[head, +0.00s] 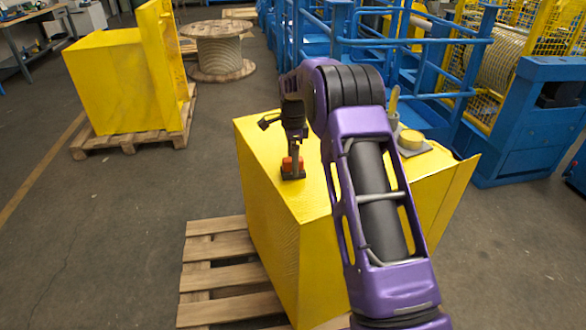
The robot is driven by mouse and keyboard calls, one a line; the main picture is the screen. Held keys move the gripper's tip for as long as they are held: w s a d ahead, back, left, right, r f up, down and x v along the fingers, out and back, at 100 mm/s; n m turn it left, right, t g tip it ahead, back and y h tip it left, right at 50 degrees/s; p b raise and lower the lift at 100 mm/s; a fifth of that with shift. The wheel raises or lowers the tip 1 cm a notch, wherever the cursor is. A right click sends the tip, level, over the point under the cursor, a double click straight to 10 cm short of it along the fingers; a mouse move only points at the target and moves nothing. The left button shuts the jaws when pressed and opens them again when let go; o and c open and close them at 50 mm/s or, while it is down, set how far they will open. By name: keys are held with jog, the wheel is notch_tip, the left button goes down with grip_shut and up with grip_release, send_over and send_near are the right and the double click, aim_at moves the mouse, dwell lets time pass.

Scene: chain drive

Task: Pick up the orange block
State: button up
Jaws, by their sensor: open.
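My gripper (294,155) is black and points down from the purple arm, right at the block. Its jaws are open. A finger covers the middle of the block, with orange showing on both sides. I cannot tell whether the fingers touch it.
A round yellow part (411,139) sits on a grey plate at the box's right side, partly behind my arm. The box stands on a wooden pallet (212,276). Blue railings (455,75) stand close behind on the right. Open floor lies to the left.

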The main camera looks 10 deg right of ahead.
jog(key=shift+c, duration=0.2)
grip_shut()
jog(key=shift+r, duration=0.1)
notch_tip(320, 180, up, 10)
jog(key=shift+p, duration=0.4)
jog(key=c, duration=0.6)
grip_release()
grip_shut()
